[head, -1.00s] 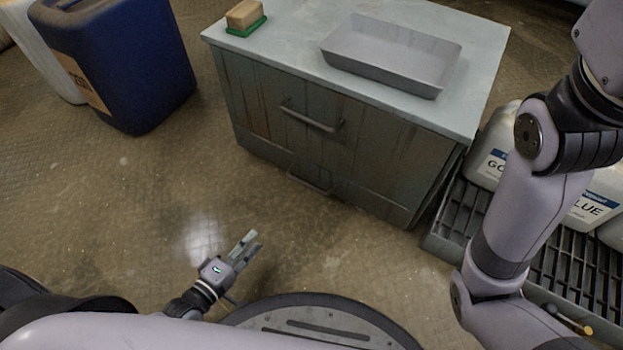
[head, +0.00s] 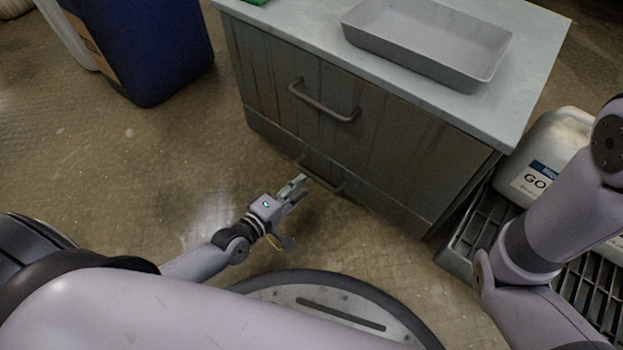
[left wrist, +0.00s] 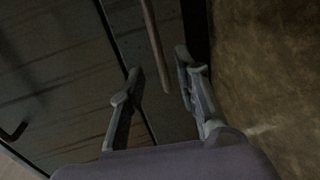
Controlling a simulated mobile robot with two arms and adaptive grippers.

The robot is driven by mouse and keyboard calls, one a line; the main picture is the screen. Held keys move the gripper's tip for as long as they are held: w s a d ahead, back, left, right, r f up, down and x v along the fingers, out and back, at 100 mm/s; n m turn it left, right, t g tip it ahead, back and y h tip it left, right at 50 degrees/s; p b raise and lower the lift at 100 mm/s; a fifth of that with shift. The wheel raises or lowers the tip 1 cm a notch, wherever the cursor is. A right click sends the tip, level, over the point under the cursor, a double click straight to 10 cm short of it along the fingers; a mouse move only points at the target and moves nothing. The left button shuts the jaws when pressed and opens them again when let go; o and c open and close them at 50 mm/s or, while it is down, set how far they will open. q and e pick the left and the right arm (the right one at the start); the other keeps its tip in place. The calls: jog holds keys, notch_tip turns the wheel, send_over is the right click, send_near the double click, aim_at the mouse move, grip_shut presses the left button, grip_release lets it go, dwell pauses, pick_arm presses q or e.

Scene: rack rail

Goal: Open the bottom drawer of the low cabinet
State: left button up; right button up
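The low cabinet (head: 420,160) stands ahead of me, grey and worn. Its narrow bottom drawer (head: 368,197) looks shut, flush with the front. The drawer's bar handle (head: 325,181) is low on the front. My left gripper (head: 297,186) is at the left end of this handle, low over the floor. In the left wrist view, its two fingers (left wrist: 158,80) are apart, with the handle bar (left wrist: 154,45) showing in the gap between them. I cannot tell whether they touch it. My right gripper is out of view; only my right arm shows.
The upper drawer has a larger handle (head: 322,103). A grey tray (head: 425,50) sits on the cabinet top. A blue drum (head: 150,50) stands at the left. A white jug (head: 545,160) stands on a black grate (head: 470,225) at the right. The floor left of the cabinet is clear.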

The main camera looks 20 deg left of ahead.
aim_at(311, 174)
pick_arm(q)
jog(key=shift+b+x, duration=1.05)
jog(key=shift+x, duration=2.05)
grip_shut()
